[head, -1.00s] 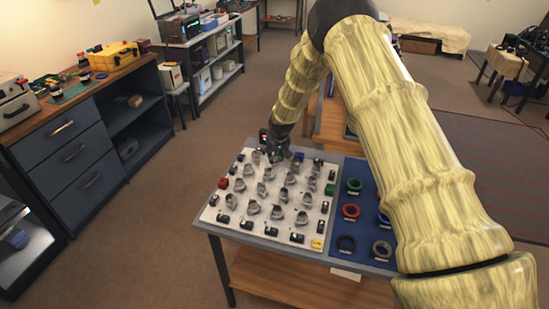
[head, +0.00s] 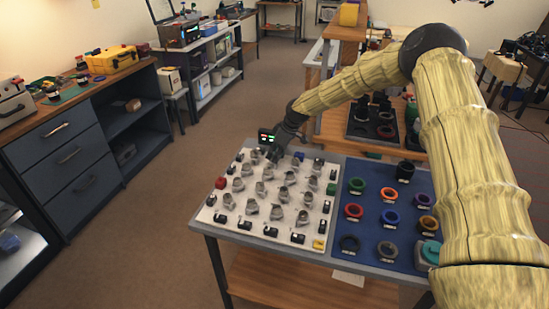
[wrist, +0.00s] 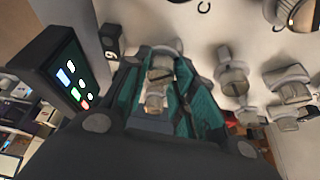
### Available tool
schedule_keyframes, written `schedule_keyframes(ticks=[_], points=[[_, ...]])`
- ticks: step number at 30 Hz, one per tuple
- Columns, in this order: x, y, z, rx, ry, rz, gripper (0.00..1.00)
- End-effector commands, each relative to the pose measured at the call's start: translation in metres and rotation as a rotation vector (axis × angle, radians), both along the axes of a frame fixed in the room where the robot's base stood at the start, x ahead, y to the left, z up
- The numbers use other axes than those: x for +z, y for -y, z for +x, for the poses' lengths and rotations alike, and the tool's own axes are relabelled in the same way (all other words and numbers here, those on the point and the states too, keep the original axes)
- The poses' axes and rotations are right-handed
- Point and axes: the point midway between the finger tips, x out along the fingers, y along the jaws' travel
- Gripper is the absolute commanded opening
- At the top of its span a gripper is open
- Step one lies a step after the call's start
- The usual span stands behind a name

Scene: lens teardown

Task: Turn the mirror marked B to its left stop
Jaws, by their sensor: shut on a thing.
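A white board (head: 222,213) on the table carries several rows of small grey mirror mounts (head: 276,212). My gripper (head: 273,158) is at the board's far edge, reaching down among the back-row mounts. In the wrist view my gripper (wrist: 160,72) has its teal fingers closed on either side of one small grey-and-tan mirror mount (wrist: 157,88). The fingers hide part of this mount. I cannot read a letter B on it or on any other mount. Which way its mirror faces is not clear.
Other mounts (wrist: 232,75) stand close beside the gripper. A black block with a white mark (wrist: 110,40) is near the fingers. A blue mat (head: 372,225) with coloured rings lies right of the board. Red (head: 221,182) and green (head: 331,189) blocks sit on the board.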

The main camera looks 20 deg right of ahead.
Motion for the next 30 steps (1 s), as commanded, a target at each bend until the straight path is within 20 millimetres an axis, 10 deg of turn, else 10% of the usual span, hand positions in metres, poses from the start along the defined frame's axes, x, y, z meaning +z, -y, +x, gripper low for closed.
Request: schedule_keyframes(ticks=[26,27,30], points=[[0.0012,0.0039,0.0025,0.159,0.004,-0.004,0.02],[0.0012,0.004,0.0026,0.159,0.004,-0.004,0.3],[0.0011,0.0032,0.0025,0.16,0.004,-0.003,0.48]])
